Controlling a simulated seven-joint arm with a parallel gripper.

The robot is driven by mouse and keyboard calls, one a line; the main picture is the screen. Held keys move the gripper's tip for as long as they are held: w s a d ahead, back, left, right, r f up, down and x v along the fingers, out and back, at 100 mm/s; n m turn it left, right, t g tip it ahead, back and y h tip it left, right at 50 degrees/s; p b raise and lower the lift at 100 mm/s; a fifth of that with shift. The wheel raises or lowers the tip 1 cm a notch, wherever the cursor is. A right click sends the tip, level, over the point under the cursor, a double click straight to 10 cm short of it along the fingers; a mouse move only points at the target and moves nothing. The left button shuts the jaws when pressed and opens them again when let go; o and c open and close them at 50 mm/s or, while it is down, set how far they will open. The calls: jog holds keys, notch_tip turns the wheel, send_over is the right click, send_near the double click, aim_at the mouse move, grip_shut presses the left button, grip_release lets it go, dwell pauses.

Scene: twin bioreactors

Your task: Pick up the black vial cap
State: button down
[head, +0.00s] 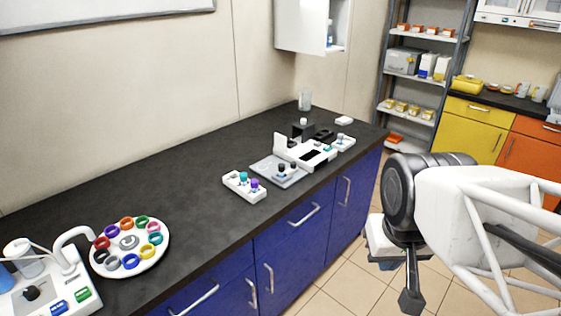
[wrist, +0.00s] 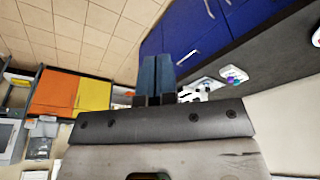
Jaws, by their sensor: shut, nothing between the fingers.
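A small dark capped item (head: 281,168) stands on the flat grey plate of a device on the counter; it looks like the black vial cap, but it is too small to tell whether it sits on a vial. My gripper (head: 386,264) hangs in front of the counter, to the right of the blue cabinets and well away from that item. In the wrist view the blue fingers of my gripper (wrist: 156,65) are together with nothing between them. The black cap cannot be made out in the wrist view.
A white rack (head: 236,192) holds vials with teal and purple caps. A round white carousel (head: 150,262) with coloured rings stands at the left, beside a white machine (head: 72,297). The dark counter (head: 160,195) between carousel and rack is clear. A wall cabinet (head: 300,25) hangs above.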

jog(key=c, duration=0.8)
grip_release()
jog(key=shift+o, duration=0.2)
jog(key=shift+w, duration=0.1)
jog(key=w+a+r+n+g, duration=0.1)
jog(key=w+a+r+n, duration=0.15)
jog(key=w, duration=1.35)
jog(key=w+a+r+n, duration=0.1)
jog(key=w+a+n, duration=0.15)
jog(key=w, duration=1.35)
jog(key=w+a+f+n, duration=0.1)
jog(key=w+a+f, duration=0.2)
jog(key=w, duration=0.6)
jog(key=w+a+f+n+g, duration=0.1)
jog(key=w+a+f+n, duration=0.1)
jog(key=w+a+f, duration=0.2)
jog(key=w+a+f+n, duration=0.1)
jog(key=w+a+f, duration=0.2)
jog(key=w+f, duration=0.5)
jog(key=shift+w+a+f+g, duration=0.1)
jog(key=shift+w+a, duration=0.05)
jog(key=shift+w, duration=1.05)
jog(key=shift+w+a+f+g, duration=0.1)
jog(key=shift+w, duration=1.05)
jog(key=shift+w+a+f+g, duration=0.1)
jog(key=shift+w+a, duration=0.05)
jog(key=shift+w, duration=1.05)
jog(key=shift+w+a+f+n, duration=0.15)
jog(key=shift+w+n, duration=0.1)
jog(key=shift+n, duration=0.05)
